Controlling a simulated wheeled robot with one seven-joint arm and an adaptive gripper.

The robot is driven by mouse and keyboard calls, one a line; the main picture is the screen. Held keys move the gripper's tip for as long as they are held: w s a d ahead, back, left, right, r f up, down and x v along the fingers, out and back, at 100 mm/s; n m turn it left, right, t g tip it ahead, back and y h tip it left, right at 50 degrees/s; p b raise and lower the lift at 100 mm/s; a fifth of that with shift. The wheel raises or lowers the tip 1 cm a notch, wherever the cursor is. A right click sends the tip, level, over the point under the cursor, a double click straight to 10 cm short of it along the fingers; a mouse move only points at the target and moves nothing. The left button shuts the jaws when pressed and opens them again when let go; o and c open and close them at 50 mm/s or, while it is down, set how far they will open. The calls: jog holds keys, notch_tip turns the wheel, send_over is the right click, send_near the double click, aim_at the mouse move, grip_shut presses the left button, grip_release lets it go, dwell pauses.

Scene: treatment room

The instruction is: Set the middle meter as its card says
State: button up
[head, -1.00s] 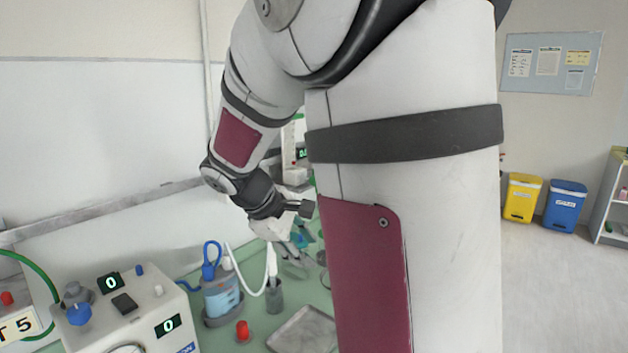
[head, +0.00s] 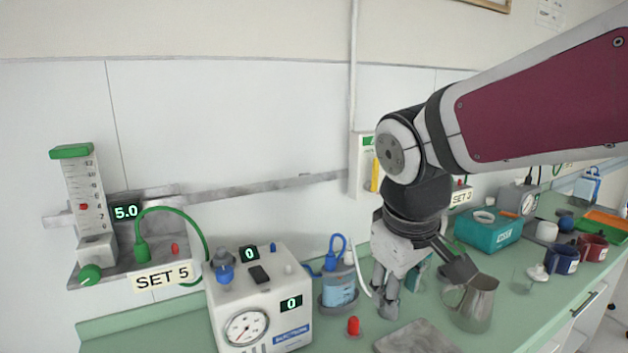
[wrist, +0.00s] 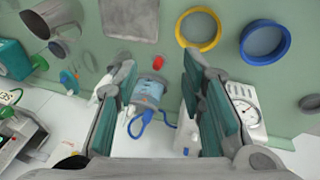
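Several flow meters line the wall rail. The left meter (head: 88,205) has a green cap, a green knob, a display reading 5.0 and a card "SET 5" (head: 162,276). A card "SET 3" (head: 461,198) shows just right of my wrist; its meter is mostly hidden behind my arm, and I cannot read its setting. Another card farther right is too small to read. My gripper (head: 428,290) points down over the counter, left of and in front of the "SET 3" card, open and empty. In the wrist view its fingers (wrist: 160,100) are wide apart above the counter.
A white suction unit (head: 262,300) and a blue-capped bottle (head: 338,290) stand left of my gripper. A red-topped item (head: 353,326), metal tray (head: 415,340) and steel jug (head: 473,302) are close by. A teal box (head: 487,232) and mugs (head: 562,258) stand right.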

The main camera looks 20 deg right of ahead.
jog(key=w+d+f+n+g+h, duration=0.15)
jog(key=w+d+n+h, duration=0.25)
jog(key=w+d, duration=0.55)
jog(key=w+d+f+n+g+h, duration=0.15)
jog(key=w+d+n+h, duration=0.35)
jog(key=d, duration=0.8)
jog(key=w+d+r+n+t+h, duration=0.1)
jog(key=w+d+n+h, duration=0.25)
jog(key=w, duration=0.45)
jog(key=w+d+r+n+h, duration=0.1)
jog(key=w+d+n+h, duration=0.2)
jog(key=w+n, duration=0.3)
jog(key=shift+m+t, duration=0.4)
jog(key=shift+m, duration=0.35)
jog(key=d, duration=0.4)
jog(key=w+d, duration=0.1)
jog(key=d, duration=0.4)
jog(key=w+d, duration=0.1)
jog(key=d, duration=0.4)
jog(key=shift+w+f+p, duration=0.1)
jog(key=shift+f+p, duration=0.05)
jog(key=shift+p, duration=0.2)
jog(key=shift+c, duration=0.3)
grip_shut()
